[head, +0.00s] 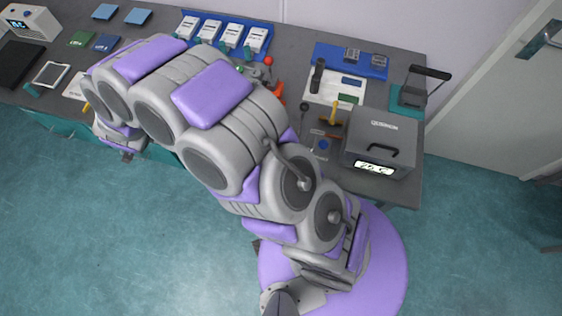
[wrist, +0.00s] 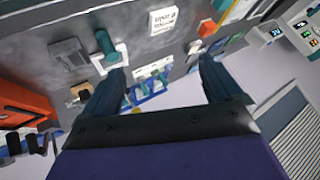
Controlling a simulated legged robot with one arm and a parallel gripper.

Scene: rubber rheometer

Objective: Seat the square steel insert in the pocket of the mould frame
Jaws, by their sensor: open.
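I cannot pick out the steel insert for sure in either view. My gripper (wrist: 162,68) is open in the wrist view, with its two fingers apart and nothing held between them. In the head view my arm reaches left, its end hanging near the bench's front edge, right of the frame; the fingers are not clear there.
The grey bench (head: 150,48) carries a blue tray with several white packs (head: 231,38), a dark mat (head: 18,62), and a display box (head: 28,20). A grey oven-like box (head: 381,142) stands at the right end. The teal floor (head: 90,230) in front is clear.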

